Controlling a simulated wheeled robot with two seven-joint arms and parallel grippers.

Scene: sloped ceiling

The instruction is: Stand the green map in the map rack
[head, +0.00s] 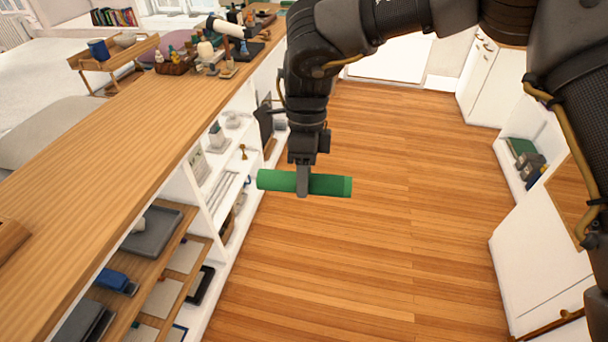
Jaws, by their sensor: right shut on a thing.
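The green map (331,186) is a rolled green tube, held level in the head view, a little below the centre of the top half. My right gripper (303,190) comes down from above and is shut on the map near its middle. The map hangs in the air over the wooden floor, with its left end close to the shelf unit's edge. My left gripper is not in view. I cannot make out a map rack for certain.
A long wooden counter (130,120) runs along the left, with bottles and small things at its far end. Open shelves (215,180) below it hold trays and other items. The wooden floor (370,270) is clear. White cabinets (540,260) stand at the right.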

